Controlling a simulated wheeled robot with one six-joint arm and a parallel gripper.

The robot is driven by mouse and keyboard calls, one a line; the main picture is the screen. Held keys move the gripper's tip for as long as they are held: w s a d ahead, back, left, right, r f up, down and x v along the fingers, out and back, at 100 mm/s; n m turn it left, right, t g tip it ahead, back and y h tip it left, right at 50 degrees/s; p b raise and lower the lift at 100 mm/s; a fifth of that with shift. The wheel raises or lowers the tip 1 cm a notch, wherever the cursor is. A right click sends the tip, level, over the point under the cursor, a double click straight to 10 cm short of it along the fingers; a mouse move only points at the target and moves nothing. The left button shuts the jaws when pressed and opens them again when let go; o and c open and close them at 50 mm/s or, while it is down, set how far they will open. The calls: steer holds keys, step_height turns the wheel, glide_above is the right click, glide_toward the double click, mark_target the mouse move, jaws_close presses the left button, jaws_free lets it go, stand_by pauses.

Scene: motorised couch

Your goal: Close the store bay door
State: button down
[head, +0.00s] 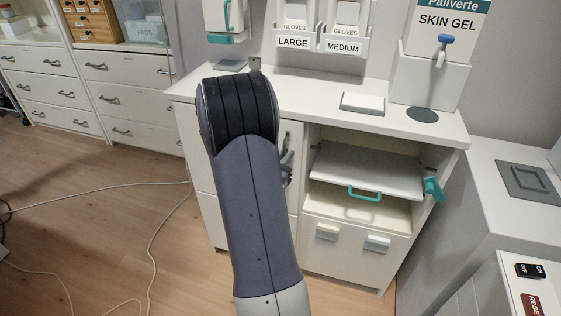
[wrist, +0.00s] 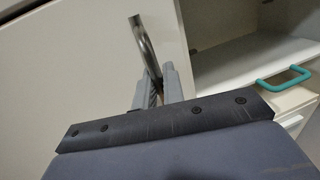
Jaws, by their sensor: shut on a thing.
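A white door panel (head: 293,136) stands at the left of the open bay in the white cabinet. It also fills the upper left of the wrist view (wrist: 95,60) and carries a curved metal handle (wrist: 146,48). My gripper (wrist: 160,88) is shut on the lower part of this handle. In the head view my arm hides most of the door and gripper; only a grey bit of the handle area shows beside the arm. The open bay (head: 392,214) holds a white pull-out shelf (head: 367,172) with a teal handle (head: 364,194).
A teal lever (head: 434,189) sticks out at the cabinet's right edge. A white unit (head: 510,200) stands close at the right. Cables (head: 158,235) lie on the wooden floor at the left, which is otherwise mostly clear.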

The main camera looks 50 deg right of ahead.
steer(key=shift+w+r, duration=0.1)
steer(key=c, duration=1.7)
jaws_free()
steer(key=shift+d, duration=0.1)
steer(key=a, duration=0.3)
steer(key=s+a, duration=0.1)
steer(key=a, duration=0.3)
steer(key=s+a, duration=0.1)
steer(key=a, duration=0.2)
steer(key=shift+a, duration=0.4)
steer(key=d, duration=0.3)
steer(key=w+d, duration=0.1)
steer(key=d, duration=0.6)
steer(key=shift+w+d, duration=0.35)
steer(key=shift+w, duration=0.05)
steer(key=shift+a, duration=0.1)
